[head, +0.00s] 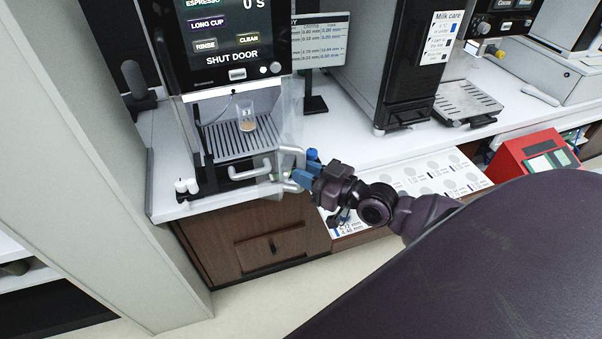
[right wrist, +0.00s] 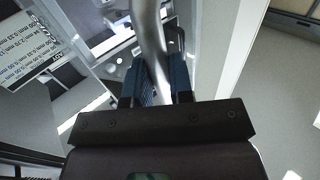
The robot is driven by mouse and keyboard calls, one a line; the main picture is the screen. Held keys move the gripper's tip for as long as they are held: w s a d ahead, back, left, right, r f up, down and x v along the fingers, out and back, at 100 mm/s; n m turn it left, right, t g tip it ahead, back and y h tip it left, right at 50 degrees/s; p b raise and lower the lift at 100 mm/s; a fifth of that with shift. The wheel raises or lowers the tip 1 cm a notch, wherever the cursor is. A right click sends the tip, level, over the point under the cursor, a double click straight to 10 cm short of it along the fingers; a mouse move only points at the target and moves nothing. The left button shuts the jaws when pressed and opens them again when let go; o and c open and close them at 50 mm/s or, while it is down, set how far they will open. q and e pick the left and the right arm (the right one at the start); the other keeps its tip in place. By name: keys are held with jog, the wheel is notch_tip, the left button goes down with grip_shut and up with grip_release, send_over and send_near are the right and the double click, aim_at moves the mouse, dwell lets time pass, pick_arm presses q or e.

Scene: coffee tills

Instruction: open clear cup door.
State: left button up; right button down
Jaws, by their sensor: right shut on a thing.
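The coffee machine (head: 230,75) stands on the white counter, and its screen reads SHUT DOOR. The clear cup door (head: 291,112) shows as a see-through panel at the right side of the cup bay, swung out from the front. Its grey bar handle (head: 292,151) is at the lower right of the bay. My right gripper (head: 303,178) is shut on this handle. In the right wrist view the handle (right wrist: 150,35) runs between the blue finger pads (right wrist: 158,88). The door's exact edges are hard to see. My left gripper is not in view.
A small glass (head: 247,120) with brown liquid stands on the drip grate (head: 232,142) in the bay. A drawer (head: 440,178) is below, and a red box (head: 535,155) is farther right.

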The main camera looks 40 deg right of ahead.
jog(key=d, duration=0.1)
jog(key=s+d, duration=0.1)
jog(key=d, duration=0.1)
jog(key=d+b, duration=0.1)
jog(key=d, duration=0.1)
jog(key=shift+s, duration=0.25)
jog(key=c, duration=0.9)
grip_release()
jog(key=shift+c, duration=0.2)
jog(key=shift+s, duration=0.1)
jog(key=shift+v, duration=5.35)
